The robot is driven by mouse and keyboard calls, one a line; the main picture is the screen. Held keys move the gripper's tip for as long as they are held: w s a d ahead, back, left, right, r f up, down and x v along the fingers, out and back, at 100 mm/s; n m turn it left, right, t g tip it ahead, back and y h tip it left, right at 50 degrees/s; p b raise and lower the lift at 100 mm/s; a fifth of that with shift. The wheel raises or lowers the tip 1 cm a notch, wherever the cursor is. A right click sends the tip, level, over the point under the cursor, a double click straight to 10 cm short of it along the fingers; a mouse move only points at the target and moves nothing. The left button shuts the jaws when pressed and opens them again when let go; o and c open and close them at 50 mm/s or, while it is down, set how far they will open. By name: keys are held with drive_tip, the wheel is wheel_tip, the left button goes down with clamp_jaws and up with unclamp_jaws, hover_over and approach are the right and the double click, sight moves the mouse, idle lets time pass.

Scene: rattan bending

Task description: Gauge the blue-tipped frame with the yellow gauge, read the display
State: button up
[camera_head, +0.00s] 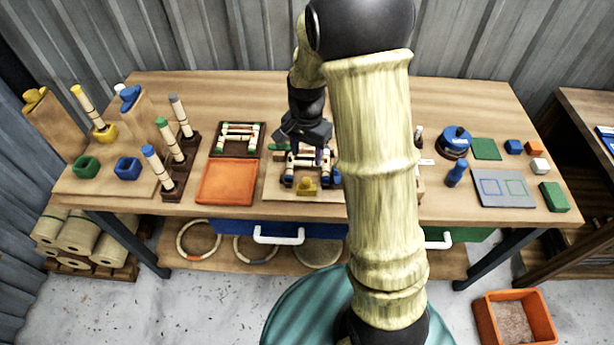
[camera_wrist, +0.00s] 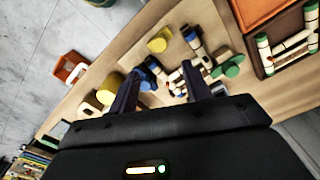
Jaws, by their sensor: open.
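The blue-tipped frame (camera_head: 289,180), pale rods with blue ends, lies on a light board (camera_head: 275,192) at the middle of the bench, partly hidden by my gripper and arm. A small yellow block (camera_head: 306,185), possibly the yellow gauge, is at the board's front edge. My gripper (camera_head: 306,148) is above the frame, open. In the wrist view my two fingers (camera_wrist: 161,72) are apart, with parts of the frame (camera_wrist: 190,36) beyond them. A yellow block (camera_wrist: 160,40) and a yellow cylinder (camera_wrist: 107,88) also show there. I cannot make out a display reading.
An orange tray (camera_head: 228,183) and a dark tray with another frame (camera_head: 240,137) lie left of the board. Rod stands (camera_head: 170,170) are farther left. A blue round container (camera_head: 455,140), grey mat (camera_head: 504,190) and small blocks are at right. My arm hides the bench just right of centre.

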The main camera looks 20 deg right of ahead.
sight(307, 181)
wheel_tip(307, 181, down, 11)
drive_tip(key=shift+f+p, duration=0.15)
drive_tip(key=shift+p, duration=0.45)
